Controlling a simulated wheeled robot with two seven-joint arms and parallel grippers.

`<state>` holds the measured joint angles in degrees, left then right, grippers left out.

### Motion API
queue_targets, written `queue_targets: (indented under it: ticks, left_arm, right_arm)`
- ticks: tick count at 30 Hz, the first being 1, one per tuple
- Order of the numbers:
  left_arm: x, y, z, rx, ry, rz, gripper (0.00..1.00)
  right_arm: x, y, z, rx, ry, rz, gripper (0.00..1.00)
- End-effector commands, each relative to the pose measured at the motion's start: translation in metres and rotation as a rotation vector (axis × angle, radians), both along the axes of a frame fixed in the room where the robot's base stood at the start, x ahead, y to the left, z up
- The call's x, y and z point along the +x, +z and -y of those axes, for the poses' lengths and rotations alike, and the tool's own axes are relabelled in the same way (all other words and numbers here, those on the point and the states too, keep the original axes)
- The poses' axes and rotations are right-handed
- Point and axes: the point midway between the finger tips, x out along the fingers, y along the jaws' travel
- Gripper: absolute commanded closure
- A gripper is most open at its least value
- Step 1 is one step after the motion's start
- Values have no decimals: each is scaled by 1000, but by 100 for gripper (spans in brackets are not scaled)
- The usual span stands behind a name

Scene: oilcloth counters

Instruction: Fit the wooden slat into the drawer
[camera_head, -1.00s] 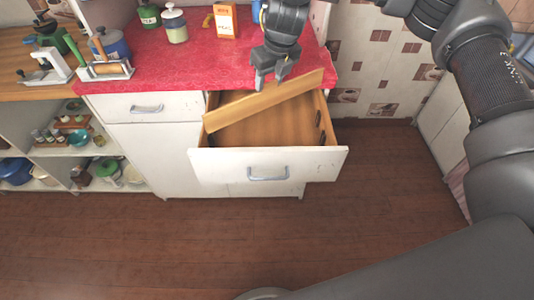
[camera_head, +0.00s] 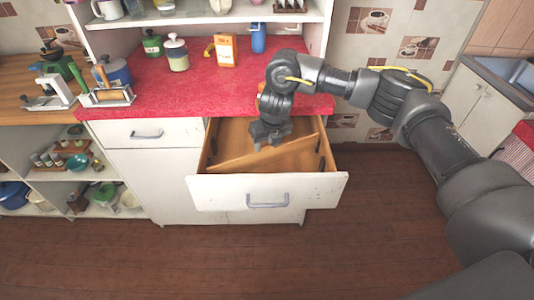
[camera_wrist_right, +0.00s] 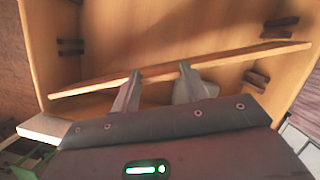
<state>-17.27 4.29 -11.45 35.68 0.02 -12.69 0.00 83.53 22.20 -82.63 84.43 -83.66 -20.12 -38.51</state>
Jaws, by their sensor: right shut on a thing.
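The open drawer (camera_head: 225,192) has a white front with a metal handle and a light wooden inside. My right gripper (camera_head: 268,141) reaches down into it, shut on the wooden slat (camera_head: 232,161). The slat lies slantwise across the drawer, its left end nearer the front and its right end farther back. In the right wrist view, the fingers (camera_wrist_right: 160,72) grip the slat (camera_wrist_right: 235,55) near its middle. Dark slotted holders (camera_wrist_right: 257,78) show on the drawer's side walls, and the slat is not lined up with them. My left gripper is not in view.
The red countertop (camera_head: 180,97) is just behind the drawer. It carries a green-lidded jar, a white-lidded jar (camera_head: 176,55) and an orange box (camera_head: 225,50). Open shelves (camera_head: 95,215) stand at the left. The floor before the drawer is clear.

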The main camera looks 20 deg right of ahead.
Motion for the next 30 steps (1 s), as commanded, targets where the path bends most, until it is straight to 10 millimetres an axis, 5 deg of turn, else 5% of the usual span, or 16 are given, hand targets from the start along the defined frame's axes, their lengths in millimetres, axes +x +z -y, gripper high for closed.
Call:
queue_targets:
  ticks: [6,15,28,29,30]
  left_arm:
    - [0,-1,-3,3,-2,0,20]
    - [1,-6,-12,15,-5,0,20]
    - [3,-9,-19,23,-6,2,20]
    - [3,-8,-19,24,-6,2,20]
    - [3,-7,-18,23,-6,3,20]
  right_arm:
    - [0,-7,-1,1,0,0,93]
    - [0,-46,0,2,-1,-1,93]
    - [0,-51,0,0,0,1,93]
    - [0,-50,0,0,0,1,53]
    - [0,-50,0,0,0,0,47]
